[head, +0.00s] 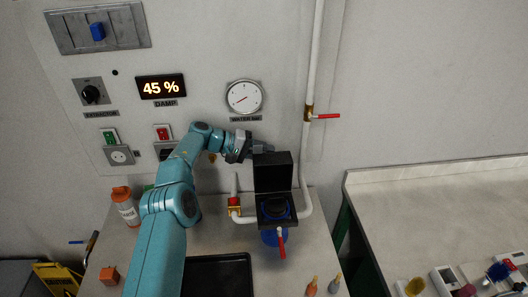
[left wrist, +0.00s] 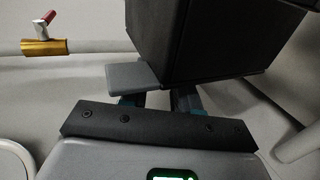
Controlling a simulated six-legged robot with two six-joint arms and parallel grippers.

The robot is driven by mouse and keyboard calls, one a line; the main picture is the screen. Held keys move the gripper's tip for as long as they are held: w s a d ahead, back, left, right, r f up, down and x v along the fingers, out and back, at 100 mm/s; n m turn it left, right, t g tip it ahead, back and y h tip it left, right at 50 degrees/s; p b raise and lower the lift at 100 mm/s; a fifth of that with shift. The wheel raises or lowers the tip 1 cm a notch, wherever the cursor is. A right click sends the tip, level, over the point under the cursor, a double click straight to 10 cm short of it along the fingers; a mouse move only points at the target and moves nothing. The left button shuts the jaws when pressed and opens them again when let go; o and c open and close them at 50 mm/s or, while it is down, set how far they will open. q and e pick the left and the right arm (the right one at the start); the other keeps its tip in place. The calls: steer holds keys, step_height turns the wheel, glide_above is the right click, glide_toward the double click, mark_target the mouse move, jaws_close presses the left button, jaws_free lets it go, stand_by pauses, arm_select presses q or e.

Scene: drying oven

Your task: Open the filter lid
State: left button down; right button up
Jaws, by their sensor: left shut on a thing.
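The black filter lid (head: 273,171) stands upright, raised at the back of the black filter box (head: 265,217). The open box shows a dark round part (head: 276,207) with a blue edge inside. My left gripper (head: 259,149) is at the lid's upper left edge, shut on the lid. In the left wrist view the lid (left wrist: 210,45) is a large dark block just beyond my left gripper (left wrist: 158,100); the exact contact is partly hidden. My right gripper is not in view.
White pipe (head: 304,150) with a red-handled valve (head: 325,116) runs right of the lid. Another red-topped valve (head: 234,205) sits left of the box. A red handle (head: 282,245) hangs below the box. An orange-capped bottle (head: 125,207) and black tray (head: 218,275) are on the bench.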

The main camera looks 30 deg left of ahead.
arm_select(q)
steer(key=shift+a+r, duration=0.1)
steer(key=c, duration=0.8)
jaws_free()
steer(key=shift+c, duration=0.2)
steer(key=shift+s+a+r, duration=0.1)
steer(key=shift+s+a, duration=0.15)
steer(key=shift+a, duration=0.1)
steer(key=v, duration=0.6)
steer(key=shift+s+a+r, duration=0.2)
steer(key=shift+s, duration=0.05)
